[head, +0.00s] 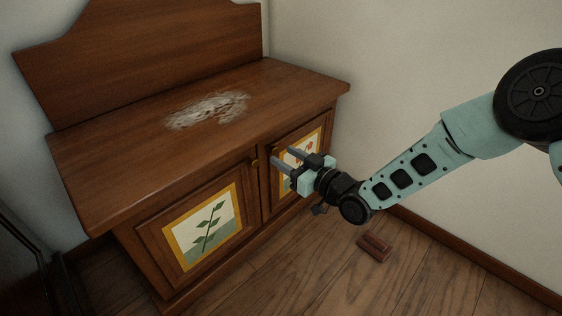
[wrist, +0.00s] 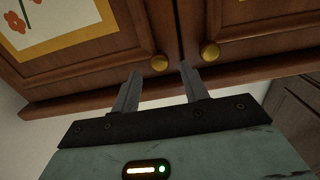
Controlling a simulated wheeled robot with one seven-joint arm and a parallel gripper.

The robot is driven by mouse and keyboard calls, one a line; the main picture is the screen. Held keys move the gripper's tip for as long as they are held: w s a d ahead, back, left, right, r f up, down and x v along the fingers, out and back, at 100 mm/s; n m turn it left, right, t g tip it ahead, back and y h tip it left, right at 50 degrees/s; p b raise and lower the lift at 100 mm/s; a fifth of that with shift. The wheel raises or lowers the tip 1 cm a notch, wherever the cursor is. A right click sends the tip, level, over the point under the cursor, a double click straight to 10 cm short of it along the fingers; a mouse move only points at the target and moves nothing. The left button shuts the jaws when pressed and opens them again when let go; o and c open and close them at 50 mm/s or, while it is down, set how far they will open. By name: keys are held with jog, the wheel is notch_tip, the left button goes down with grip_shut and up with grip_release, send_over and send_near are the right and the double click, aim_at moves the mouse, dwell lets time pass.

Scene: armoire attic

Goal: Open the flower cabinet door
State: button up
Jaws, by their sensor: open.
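The wooden cabinet (head: 180,130) has two front doors. The right one is the flower door (head: 311,143), with a yellow-framed panel of red flowers; my gripper hides part of it. My gripper (head: 283,156) is open and empty in front of this door. Contact is not visible. The flower door looks shut.
The left door (head: 207,226) has a green leaf panel and its own brass knob (head: 255,162), close to the flower door's. A pale worn patch (head: 208,110) marks the cabinet top. A reddish-brown block (head: 374,247) lies on the floor. A wall (head: 420,80) stands right of the cabinet.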

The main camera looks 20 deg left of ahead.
jog(key=shift+b+x, duration=0.35)
jog(key=shift+x, duration=0.9)
